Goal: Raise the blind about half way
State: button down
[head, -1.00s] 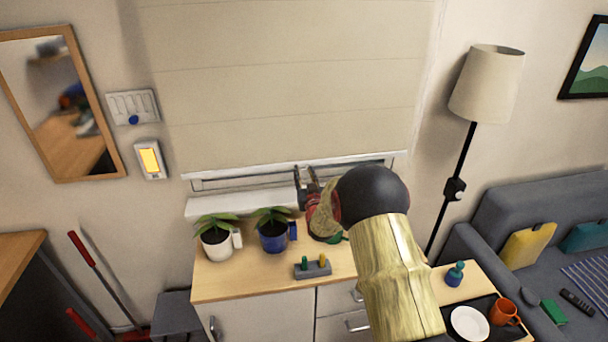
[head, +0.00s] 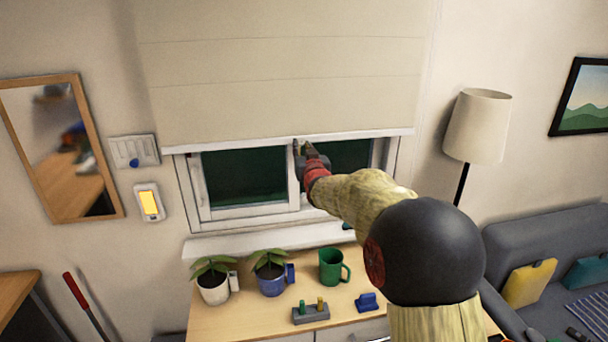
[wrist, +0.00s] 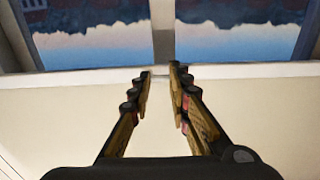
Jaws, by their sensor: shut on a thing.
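The cream blind (head: 280,80) hangs over the upper part of the window (head: 245,178), and its white bottom rail (head: 230,146) is level. Dark panes show below the rail. My gripper (head: 300,150) is at the rail, right of its middle. In the wrist view, the blind (wrist: 60,125) fills the lower part and its rail (wrist: 80,78) crosses below the panes. My gripper (wrist: 159,75) has its fingertips at the rail, shut on the blind's edge with a small gap between them. The exact part held is too small to make out.
Below the window, the cabinet top (head: 235,315) holds two potted plants (head: 212,285), a green mug (head: 333,267) and a small grey block with pegs (head: 310,314). A floor lamp (head: 478,125) and a sofa (head: 520,250) stand to the right. A mirror (head: 60,150) hangs left.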

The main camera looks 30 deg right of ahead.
jog(key=p, duration=0.2)
send_near(296, 102)
jog(key=x, duration=0.4)
jog(key=shift+w+d+r, duration=0.1)
jog(key=shift+d+r, duration=0.1)
jog(key=shift+r, duration=0.15)
jog(key=c, duration=1.6)
grip_release()
jog(key=shift+f, duration=0.15)
jog(key=shift+o, duration=0.9)
jog(key=shift+w+f, duration=0.1)
jog(key=shift+w, duration=0.05)
